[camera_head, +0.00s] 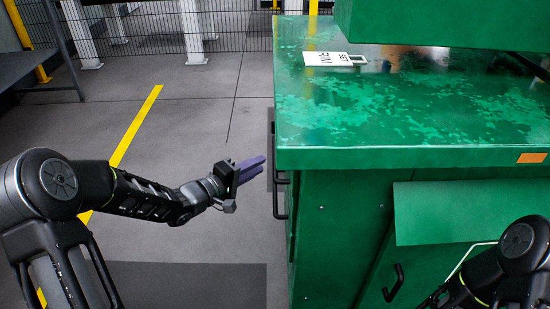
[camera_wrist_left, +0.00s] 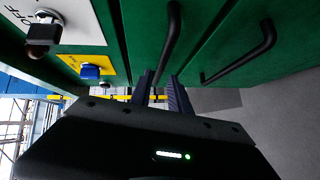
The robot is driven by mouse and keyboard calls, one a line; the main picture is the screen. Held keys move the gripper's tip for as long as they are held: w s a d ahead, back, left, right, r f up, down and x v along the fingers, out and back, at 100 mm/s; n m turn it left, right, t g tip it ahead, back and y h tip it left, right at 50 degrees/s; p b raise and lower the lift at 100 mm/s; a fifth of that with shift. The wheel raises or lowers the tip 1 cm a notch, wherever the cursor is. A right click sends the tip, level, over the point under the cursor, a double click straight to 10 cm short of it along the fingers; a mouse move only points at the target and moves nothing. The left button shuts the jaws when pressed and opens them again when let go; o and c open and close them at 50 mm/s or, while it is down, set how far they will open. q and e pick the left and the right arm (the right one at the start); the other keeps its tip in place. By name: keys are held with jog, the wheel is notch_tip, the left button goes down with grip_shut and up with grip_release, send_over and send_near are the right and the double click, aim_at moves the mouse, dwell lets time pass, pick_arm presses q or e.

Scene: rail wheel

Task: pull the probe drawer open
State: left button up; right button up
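The green cabinet (camera_head: 360,165) stands at the right in the head view, with a black bar handle (camera_head: 277,200) on its left side. My left gripper (camera_head: 260,164), with purple fingers, is beside that side, close to the handle. In the left wrist view two black bar handles show on green fronts: one handle (camera_wrist_left: 170,42) lies ahead of the fingers, the other handle (camera_wrist_left: 243,57) lies to the right. The fingers (camera_wrist_left: 161,84) are apart with nothing seen between them. I cannot tell which front is the probe drawer; the fronts look shut. My right gripper is out of view.
A white card (camera_head: 325,58) lies on the cabinet top. Another black handle (camera_head: 393,283) is on the front. A padlock (camera_wrist_left: 45,32) and a blue part (camera_wrist_left: 90,71) are near the handles in the wrist view. Floor (camera_head: 190,120) left of the cabinet is clear.

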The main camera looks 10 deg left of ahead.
pick_arm(q)
jog(key=b+x, duration=0.3)
jog(key=x, duration=0.5)
jog(key=shift+s, duration=0.1)
jog(key=shift+c, duration=0.5)
grip_shut()
jog(key=shift+f, duration=0.1)
dwell(0.8)
